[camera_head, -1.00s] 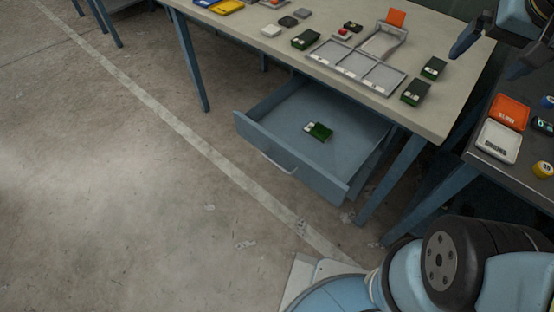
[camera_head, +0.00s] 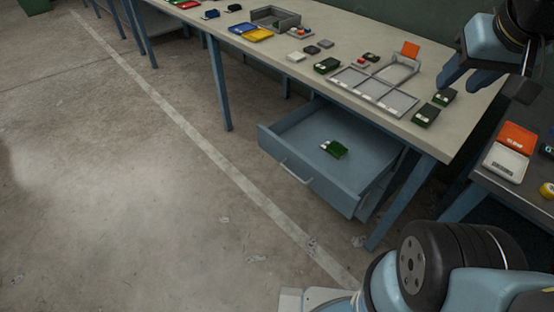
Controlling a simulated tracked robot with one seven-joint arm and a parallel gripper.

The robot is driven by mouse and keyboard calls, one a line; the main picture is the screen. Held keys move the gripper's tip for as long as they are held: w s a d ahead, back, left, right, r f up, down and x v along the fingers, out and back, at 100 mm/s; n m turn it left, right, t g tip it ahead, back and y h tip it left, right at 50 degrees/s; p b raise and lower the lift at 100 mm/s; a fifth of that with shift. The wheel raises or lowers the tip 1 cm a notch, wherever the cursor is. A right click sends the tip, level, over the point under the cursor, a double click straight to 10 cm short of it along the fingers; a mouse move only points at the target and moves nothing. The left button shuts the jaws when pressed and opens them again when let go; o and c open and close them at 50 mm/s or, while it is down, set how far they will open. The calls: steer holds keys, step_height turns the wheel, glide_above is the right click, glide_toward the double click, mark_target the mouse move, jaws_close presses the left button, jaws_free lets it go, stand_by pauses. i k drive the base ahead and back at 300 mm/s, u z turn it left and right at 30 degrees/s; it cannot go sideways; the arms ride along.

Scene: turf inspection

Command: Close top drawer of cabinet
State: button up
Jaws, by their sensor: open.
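The top drawer (camera_head: 312,178) is a blue drawer under the workbench. It is pulled out, with its handle (camera_head: 296,175) on the front face. A green block-like item with a white end (camera_head: 335,149) lies inside it. The cabinet body is mostly hidden below the bench top. My gripper (camera_head: 462,80) is at the upper right, above the right end of the bench and apart from the drawer. Its blue fingers are open, and I see nothing between them.
The bench top (camera_head: 437,137) carries a grey divided tray (camera_head: 374,91), green blocks (camera_head: 425,115) and other small parts. A dark table (camera_head: 525,201) with an orange and white scale-like device (camera_head: 508,152) stands at the right.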

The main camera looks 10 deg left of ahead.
mark_target(294, 141)
steer(key=z, duration=0.75)
steer(key=i, duration=0.1)
steer(key=u, duration=2.75)
steer(key=k, duration=0.8)
steer(key=z, duration=0.75)
steer(key=i, duration=1)
steer(key=z, duration=0.15)
